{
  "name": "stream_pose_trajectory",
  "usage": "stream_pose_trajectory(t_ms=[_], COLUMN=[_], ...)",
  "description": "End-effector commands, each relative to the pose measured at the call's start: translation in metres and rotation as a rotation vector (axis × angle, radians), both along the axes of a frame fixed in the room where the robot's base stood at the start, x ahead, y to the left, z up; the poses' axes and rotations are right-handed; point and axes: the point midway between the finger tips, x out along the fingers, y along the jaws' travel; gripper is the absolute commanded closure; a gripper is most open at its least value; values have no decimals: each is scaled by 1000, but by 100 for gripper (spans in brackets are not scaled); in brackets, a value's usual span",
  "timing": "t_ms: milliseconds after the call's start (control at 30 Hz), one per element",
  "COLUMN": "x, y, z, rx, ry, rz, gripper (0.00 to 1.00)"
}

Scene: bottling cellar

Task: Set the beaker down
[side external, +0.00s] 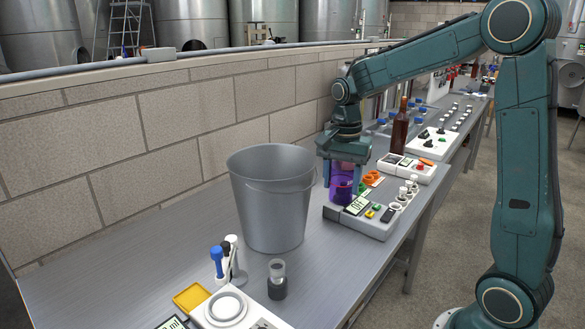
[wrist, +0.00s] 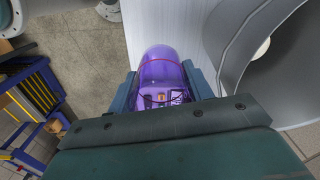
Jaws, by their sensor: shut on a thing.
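A see-through purple beaker (side external: 341,187) is in my gripper (side external: 344,172), which points down in the side external view. In the wrist view the beaker (wrist: 163,72) is between the two fingers of my gripper (wrist: 163,90), which are shut on its sides. A dark red line rings the beaker there. In the side view the beaker shows in front of the left end of a pale instrument panel (side external: 372,226). I cannot tell whether its base touches anything.
A large grey metal bucket (side external: 270,200) stands just left of the gripper. A brown bottle (side external: 400,130) stands behind. A small dark-filled glass jar (side external: 277,280) and pipettes (side external: 218,262) stand near a yellow tray (side external: 191,297). Bare bench (side external: 120,265) lies left of the bucket.

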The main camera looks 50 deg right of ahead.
Motion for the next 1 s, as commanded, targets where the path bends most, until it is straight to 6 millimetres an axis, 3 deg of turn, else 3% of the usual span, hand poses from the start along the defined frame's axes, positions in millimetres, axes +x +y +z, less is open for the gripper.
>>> stream_pose_trajectory(t_ms=[533,667,1000], x=[58,76,126], y=[-13,-5,35], z=[49,58,76], rx=[0,0,0], ry=[-1,-1,-1], rz=[-137,-166,-240], gripper=[72,72,72])
